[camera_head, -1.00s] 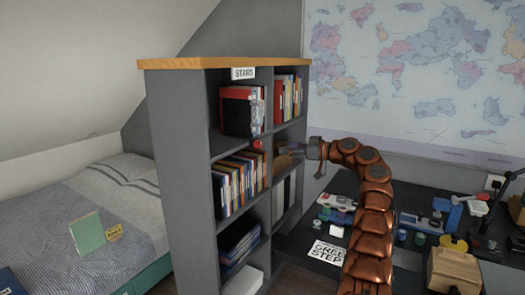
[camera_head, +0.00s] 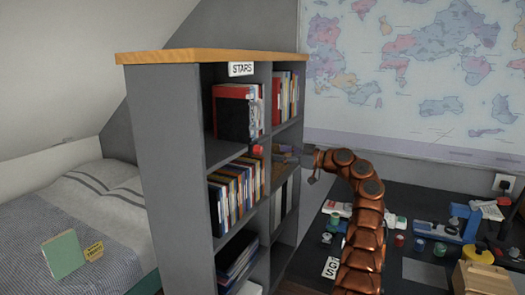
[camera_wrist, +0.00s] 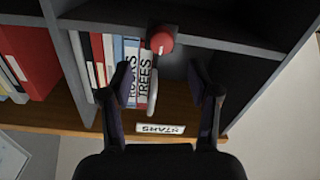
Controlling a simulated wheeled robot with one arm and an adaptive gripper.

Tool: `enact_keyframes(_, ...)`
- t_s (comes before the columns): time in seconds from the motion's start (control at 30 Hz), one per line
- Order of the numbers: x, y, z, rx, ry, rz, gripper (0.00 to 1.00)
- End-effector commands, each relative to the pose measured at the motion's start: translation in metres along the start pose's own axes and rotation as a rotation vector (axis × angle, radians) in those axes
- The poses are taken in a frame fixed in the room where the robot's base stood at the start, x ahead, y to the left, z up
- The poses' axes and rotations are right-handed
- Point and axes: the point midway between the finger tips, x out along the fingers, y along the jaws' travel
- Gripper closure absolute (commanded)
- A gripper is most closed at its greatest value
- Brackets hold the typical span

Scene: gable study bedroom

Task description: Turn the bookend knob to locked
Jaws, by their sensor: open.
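The red bookend knob (camera_head: 257,149) shows at the front of the grey bookcase (camera_head: 160,150), at the height of a middle shelf edge. In the wrist view the red knob (camera_wrist: 162,40) is beyond and between my two fingertips, with a small white mark on its face. A pale curved bar (camera_wrist: 152,88) shows below it, beside the books. My gripper (camera_wrist: 158,72) is open and empty, apart from the knob. In the head view my gripper (camera_head: 292,157) is right of the knob, by the right column of shelves, partly unclear.
Books labelled TREES (camera_wrist: 147,72) and other books stand close to my left finger. A dark desk (camera_head: 410,210) with several small items lies right of the bookcase. A bed (camera_head: 90,225) is at left.

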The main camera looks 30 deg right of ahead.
Motion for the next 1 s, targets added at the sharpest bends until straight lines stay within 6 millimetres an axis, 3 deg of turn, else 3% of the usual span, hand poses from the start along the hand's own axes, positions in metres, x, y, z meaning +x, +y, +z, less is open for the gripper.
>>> enact_keyframes(0.43, 0.06, -0.001, -0.003, 0.001, 0.001, -0.003, 0.39)
enact_keyframes(0.8, 0.068, 0.0, -0.001, 0.001, 0.001, 0.001, 0.39)
enact_keyframes(1.0, 0.068, 0.0, -0.001, 0.001, 0.001, 0.001, 0.6)
